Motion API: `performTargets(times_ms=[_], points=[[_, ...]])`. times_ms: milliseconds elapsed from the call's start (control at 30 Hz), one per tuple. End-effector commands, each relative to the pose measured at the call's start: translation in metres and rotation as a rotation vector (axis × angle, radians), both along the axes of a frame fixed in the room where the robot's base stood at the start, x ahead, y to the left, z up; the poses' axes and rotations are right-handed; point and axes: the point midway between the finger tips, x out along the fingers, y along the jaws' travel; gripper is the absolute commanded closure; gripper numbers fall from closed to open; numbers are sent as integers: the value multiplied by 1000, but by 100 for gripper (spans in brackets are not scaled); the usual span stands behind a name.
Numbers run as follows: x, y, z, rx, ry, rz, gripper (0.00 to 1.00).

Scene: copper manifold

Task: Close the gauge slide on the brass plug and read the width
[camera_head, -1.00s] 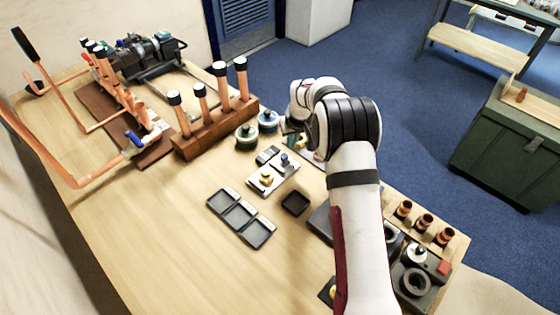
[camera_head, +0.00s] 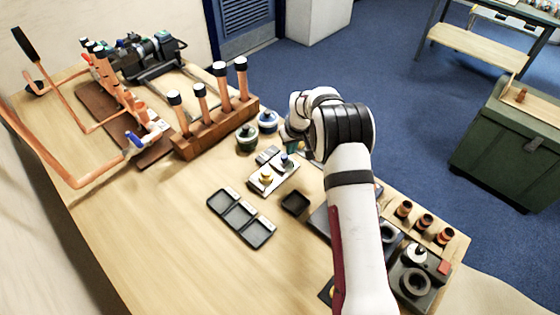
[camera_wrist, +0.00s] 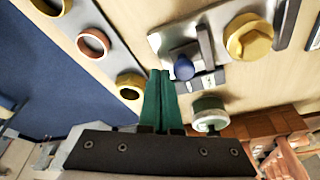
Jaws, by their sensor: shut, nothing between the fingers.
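The gauge is a pale metal plate (camera_head: 262,188) near the middle of the bench, also seen in the wrist view (camera_wrist: 215,78). The slide's blue knob (camera_wrist: 184,67) also shows in the head view (camera_head: 285,161). My gripper (camera_wrist: 160,75) has its green fingers shut and empty, just left of the knob in the picture. In the head view my arm mostly hides it.
A black three-part tray (camera_head: 238,217) and a small dark square dish (camera_head: 295,203) lie in front of the gauge. Two lidded jars (camera_head: 247,138) and a wooden block of copper tubes (camera_head: 215,135) stand behind. Copper rings (camera_wrist: 93,43) show left of my fingers. The bench's front left is clear.

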Motion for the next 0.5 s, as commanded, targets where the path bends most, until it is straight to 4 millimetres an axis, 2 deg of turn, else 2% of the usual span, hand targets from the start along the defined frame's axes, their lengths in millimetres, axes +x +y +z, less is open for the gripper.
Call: performTargets(times_ms=[500], points=[[-5, 6, 0, 0, 0, 0, 100]])
